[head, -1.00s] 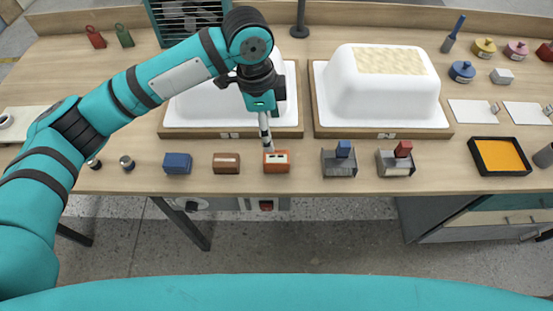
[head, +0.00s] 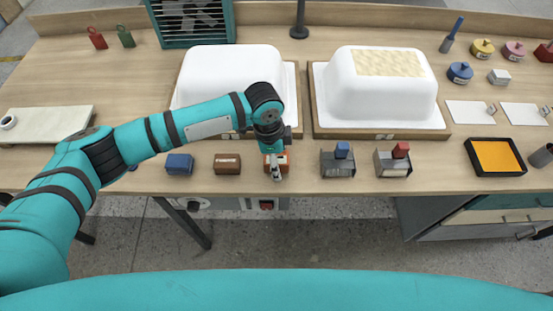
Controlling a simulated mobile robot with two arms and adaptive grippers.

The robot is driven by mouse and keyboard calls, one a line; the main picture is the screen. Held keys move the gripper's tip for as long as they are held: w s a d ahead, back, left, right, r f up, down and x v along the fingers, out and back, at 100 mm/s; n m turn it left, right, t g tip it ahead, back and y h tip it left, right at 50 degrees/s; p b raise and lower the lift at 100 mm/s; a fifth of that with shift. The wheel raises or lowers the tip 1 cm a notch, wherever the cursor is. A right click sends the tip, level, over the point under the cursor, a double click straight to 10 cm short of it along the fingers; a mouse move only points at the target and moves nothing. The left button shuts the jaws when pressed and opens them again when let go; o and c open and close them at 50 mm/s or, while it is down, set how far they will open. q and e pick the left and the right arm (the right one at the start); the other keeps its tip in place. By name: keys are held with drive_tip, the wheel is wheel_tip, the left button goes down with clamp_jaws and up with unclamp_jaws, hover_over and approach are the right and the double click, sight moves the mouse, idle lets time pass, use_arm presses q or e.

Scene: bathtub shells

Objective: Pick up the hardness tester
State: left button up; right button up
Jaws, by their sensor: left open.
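A small orange box-shaped device (head: 285,159), which looks like the hardness tester, sits near the front edge of the bench, in front of the left white tub shell. My left gripper (head: 276,171) is open and points down over this orange device, covering much of it. I cannot tell whether the fingers touch it or straddle it. My right gripper is not in view.
A brown block (head: 227,164) and a blue block (head: 179,164) stand left of the orange device. Two grey holders with blue (head: 338,163) and red (head: 393,164) tops stand right of it. White tub shells (head: 381,92) on wooden boards are behind.

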sight(279, 159)
use_arm(q)
drive_tip(key=shift+f, duration=0.1)
drive_tip(key=shift+c, duration=0.2)
drive_tip(key=c, duration=1.4)
drive_tip(key=shift+o, duration=0.2)
drive_tip(key=shift+r, duration=0.2)
drive_tip(key=shift+r, duration=0.3)
drive_tip(key=r, duration=0.1)
drive_tip(key=r+b, duration=0.1)
drive_tip(key=shift+s+d+r, duration=0.15)
drive_tip(key=shift+s+r, duration=0.15)
drive_tip(key=s+d+b, duration=0.1)
drive_tip(key=s+d, duration=0.2)
drive_tip(key=s, duration=0.4)
drive_tip(key=s+d+r+b, duration=0.1)
drive_tip(key=s+d, duration=0.2)
drive_tip(key=s, duration=0.3)
drive_tip(key=shift+s+d+r, duration=0.25)
drive_tip(key=shift+s+d, duration=0.15)
